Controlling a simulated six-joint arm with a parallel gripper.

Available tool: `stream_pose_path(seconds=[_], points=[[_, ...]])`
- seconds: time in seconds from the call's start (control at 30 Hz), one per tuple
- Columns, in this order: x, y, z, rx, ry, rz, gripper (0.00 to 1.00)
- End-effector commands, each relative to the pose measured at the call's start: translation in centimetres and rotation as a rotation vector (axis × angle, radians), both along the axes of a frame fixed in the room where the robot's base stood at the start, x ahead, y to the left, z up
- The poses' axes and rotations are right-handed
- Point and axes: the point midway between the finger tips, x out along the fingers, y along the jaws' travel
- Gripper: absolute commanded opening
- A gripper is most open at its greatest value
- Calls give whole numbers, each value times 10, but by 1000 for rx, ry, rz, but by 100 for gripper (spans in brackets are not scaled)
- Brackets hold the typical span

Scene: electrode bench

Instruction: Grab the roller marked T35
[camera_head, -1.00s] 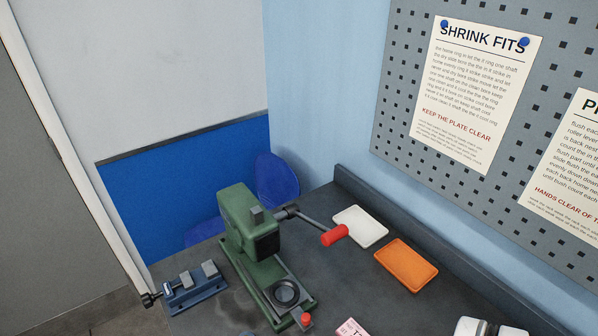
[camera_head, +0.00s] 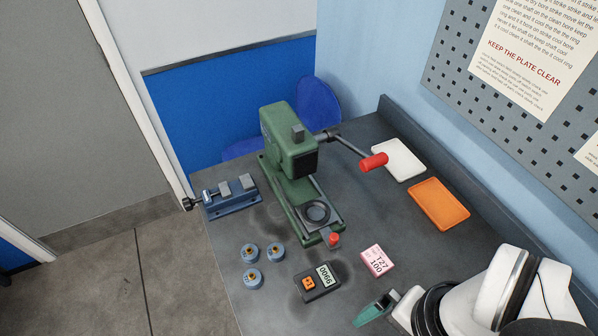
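I see no roller marked T35 in the head view. A pink block or card (camera_head: 377,261) with the marking "T27 100" lies on the bench in front of the green press. My white arm comes in at the bottom right. I cannot make out its gripper fingers or anything held in them.
A green press (camera_head: 287,145) with a red-knobbed lever (camera_head: 374,162) stands mid-bench. A blue vise (camera_head: 231,197), three blue round pieces (camera_head: 249,253), a display device (camera_head: 317,283) and a green object (camera_head: 374,310) are around it. White (camera_head: 398,158) and orange (camera_head: 439,204) trays lie right.

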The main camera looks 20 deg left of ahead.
Motion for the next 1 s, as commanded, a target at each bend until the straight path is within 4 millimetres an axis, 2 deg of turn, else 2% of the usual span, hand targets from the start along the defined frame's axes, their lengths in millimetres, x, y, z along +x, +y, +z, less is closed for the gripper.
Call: stream_pose_path(seconds=[0.07,0.17,0.47,0.57,0.67,0.77,0.83,0.87,0.9,0.97,1.0], points=[[0,0,0,0,0,0,100],[0,0,0,0,0,0,87],[2,0,1,-11,16,3,87],[19,4,6,-105,107,13,87],[57,24,7,-338,191,10,87],[99,74,-8,-629,128,-19,87],[118,128,-29,-811,-26,-52,87],[121,154,-41,-870,-117,-67,87],[120,190,-57,-927,-254,-89,87],[108,238,-84,-960,-468,-123,87],[96,266,-100,-951,-602,-145,87]])
